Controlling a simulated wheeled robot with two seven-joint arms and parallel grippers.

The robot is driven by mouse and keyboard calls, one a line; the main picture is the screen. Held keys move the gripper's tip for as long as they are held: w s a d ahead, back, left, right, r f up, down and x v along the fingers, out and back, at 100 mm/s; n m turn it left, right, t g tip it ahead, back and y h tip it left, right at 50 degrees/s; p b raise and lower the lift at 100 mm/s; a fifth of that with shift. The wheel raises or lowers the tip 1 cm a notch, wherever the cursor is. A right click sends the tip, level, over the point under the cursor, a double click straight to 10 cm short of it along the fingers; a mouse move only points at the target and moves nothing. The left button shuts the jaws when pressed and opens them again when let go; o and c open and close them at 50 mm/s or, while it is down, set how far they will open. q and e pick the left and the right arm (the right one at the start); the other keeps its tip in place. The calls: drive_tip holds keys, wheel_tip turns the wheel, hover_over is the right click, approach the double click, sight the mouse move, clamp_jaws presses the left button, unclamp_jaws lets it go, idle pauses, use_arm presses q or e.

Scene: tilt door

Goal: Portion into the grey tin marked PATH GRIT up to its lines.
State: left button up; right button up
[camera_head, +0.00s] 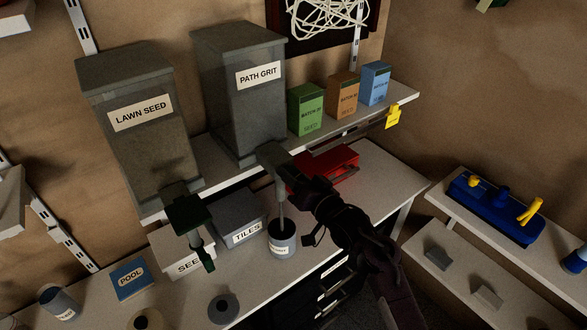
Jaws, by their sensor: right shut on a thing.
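The PATH GRIT hopper (238,110) is a tall grey bin on the shelf, with a grey-green spout (274,158) at its lower front. A thin grey column (282,205), which looks like falling grit, runs from under the spout into a small grey tin (283,250) on the bench. The tin's label is partly readable; its lines and fill level are too small and dark to tell. My right gripper (297,188) is at the spout's right side, shut on what appears to be its door handle, which the gripper mostly hides. My left gripper is out of view.
The LAWN SEED hopper (145,135) stands left, its dark spout (187,212) hanging over the bench. Boxes marked TILES (238,212), SEE… (180,250) and POOL (128,279) sit by the tin. A red object (335,168) lies behind my right arm.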

drive_tip(key=shift+m+p, duration=0.65)
drive_tip(key=shift+m, duration=0.45)
drive_tip(key=shift+f, duration=0.1)
drive_tip(key=o, duration=1)
drive_tip(key=shift+c, duration=0.2)
drive_tip(key=b+v, duration=0.2)
drive_tip(key=v, duration=0.6)
